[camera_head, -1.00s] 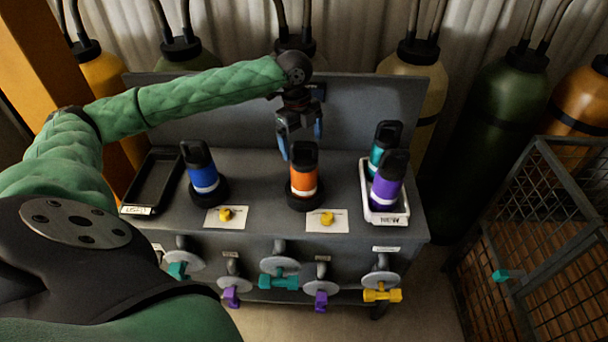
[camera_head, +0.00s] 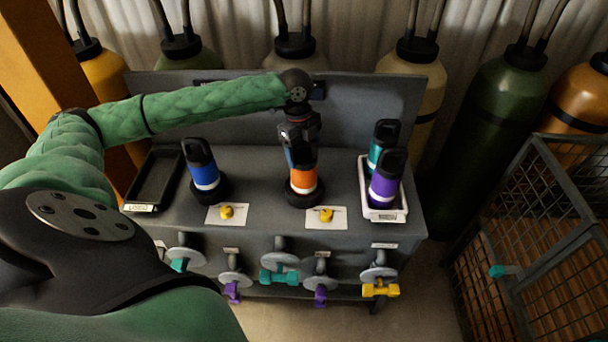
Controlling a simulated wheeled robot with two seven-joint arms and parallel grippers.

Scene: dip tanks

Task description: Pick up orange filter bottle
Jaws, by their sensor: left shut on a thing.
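The orange filter bottle (camera_head: 303,181) stands upright in a dark round base on the grey bench. It has an orange body and a white band; its black top is largely hidden by my gripper. My left gripper (camera_head: 299,154) comes down from above and is shut on the bottle's upper part. My right gripper is not in view.
A blue bottle (camera_head: 204,173) stands in a round base to the left, beside an empty black tray (camera_head: 154,182). A white tray (camera_head: 385,215) at the right holds a purple bottle (camera_head: 386,182) and a teal bottle (camera_head: 379,150). Yellow knobs on white cards lie in front. Valve handles stick out from the bench front.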

